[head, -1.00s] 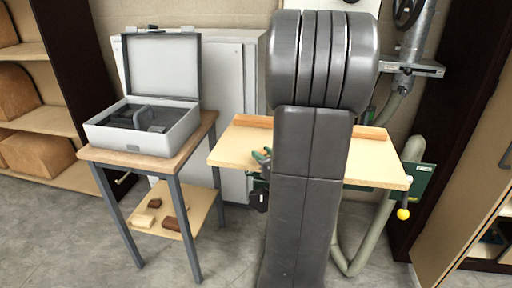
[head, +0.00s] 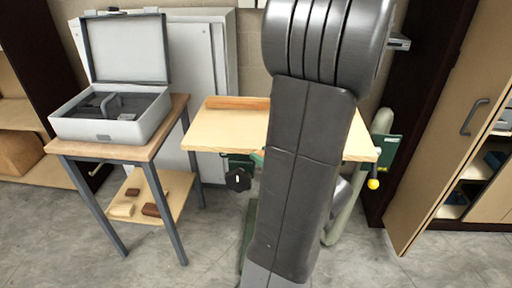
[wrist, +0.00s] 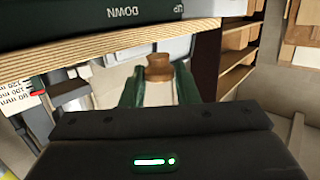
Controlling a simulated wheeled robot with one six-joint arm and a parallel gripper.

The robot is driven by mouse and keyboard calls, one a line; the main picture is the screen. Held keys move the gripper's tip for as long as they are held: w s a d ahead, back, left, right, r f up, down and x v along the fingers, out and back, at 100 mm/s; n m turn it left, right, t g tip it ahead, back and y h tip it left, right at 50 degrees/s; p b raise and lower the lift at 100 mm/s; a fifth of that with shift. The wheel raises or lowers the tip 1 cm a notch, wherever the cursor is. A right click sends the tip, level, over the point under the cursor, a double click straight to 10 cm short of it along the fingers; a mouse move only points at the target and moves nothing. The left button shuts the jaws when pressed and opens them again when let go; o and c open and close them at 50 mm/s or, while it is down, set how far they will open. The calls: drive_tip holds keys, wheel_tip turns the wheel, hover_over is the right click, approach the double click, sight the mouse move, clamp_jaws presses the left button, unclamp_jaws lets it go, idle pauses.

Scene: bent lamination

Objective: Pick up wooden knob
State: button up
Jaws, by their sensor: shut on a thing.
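The wooden knob (wrist: 158,68) is a small brown turned piece in the wrist view. It sits between the tips of the two green fingers of my gripper (wrist: 158,84), which are shut on it. A pale surface or part shows behind and below the knob between the fingers. In the head view my own dark arm covers most of the gripper, and I cannot make out the knob there.
A light wooden machine table (head: 225,130) stands behind my arm, with a black handwheel (head: 238,180) below it. A grey open case (head: 100,128) stands on a side table at left. A wooden edge (wrist: 100,50) lies close above the fingers.

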drive_tip(key=f+p+v, duration=0.1)
drive_tip(key=p+v, duration=0.1)
drive_tip(key=v, duration=0.9)
drive_tip(key=shift+s+d+f+p, duration=0.25)
drive_tip(key=shift+f+p, duration=0.15)
